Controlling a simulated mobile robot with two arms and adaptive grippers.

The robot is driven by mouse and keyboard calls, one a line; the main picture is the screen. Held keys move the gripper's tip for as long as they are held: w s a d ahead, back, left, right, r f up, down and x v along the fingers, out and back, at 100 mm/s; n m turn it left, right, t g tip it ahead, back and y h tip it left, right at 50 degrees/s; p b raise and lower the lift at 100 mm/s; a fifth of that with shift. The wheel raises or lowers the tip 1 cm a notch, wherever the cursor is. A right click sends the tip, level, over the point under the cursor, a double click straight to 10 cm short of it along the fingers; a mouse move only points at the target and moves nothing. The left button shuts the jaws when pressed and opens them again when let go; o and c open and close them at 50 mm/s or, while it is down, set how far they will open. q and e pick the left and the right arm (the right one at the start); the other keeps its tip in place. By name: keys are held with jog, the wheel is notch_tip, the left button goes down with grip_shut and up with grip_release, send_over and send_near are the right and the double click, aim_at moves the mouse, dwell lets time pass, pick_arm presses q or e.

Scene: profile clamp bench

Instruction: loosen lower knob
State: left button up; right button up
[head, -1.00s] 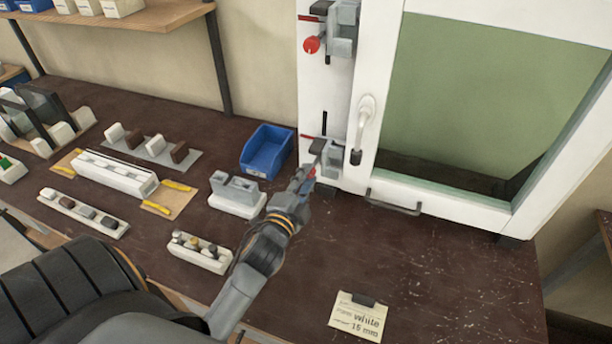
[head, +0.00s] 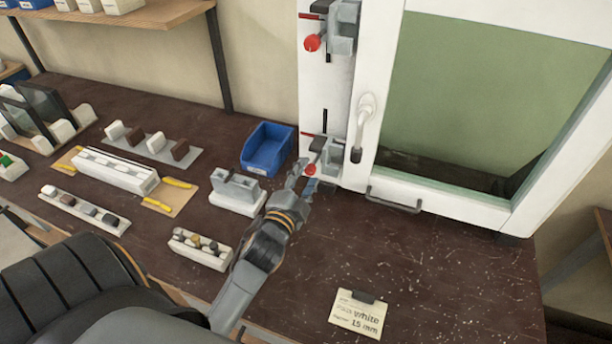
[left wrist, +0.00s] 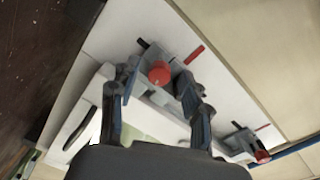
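The lower knob (head: 311,170) is red and sits on the lower grey clamp (head: 329,158) at the foot of the white frame. My left gripper (head: 304,176) is just in front of it, with its fingers spread. In the left wrist view the red knob (left wrist: 159,72) shows in the gap between the two open fingertips (left wrist: 158,82). Neither finger appears closed on it; whether one touches its side I cannot tell. The upper knob (head: 312,43), also red, is on a similar clamp above. My right gripper is not in view.
A white door handle (head: 363,125) and a dark pull handle (head: 394,201) are right of the lower clamp. A blue bin (head: 267,149) and a grey-white block holder (head: 237,192) stand to the left. A note card (head: 357,315) lies at the front. The bench right of my arm is mostly clear.

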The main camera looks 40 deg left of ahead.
pick_arm(q)
jog(key=shift+s, duration=0.1)
jog(key=v, duration=1.1)
jog(key=shift+s, duration=0.4)
jog(key=shift+d, duration=0.15)
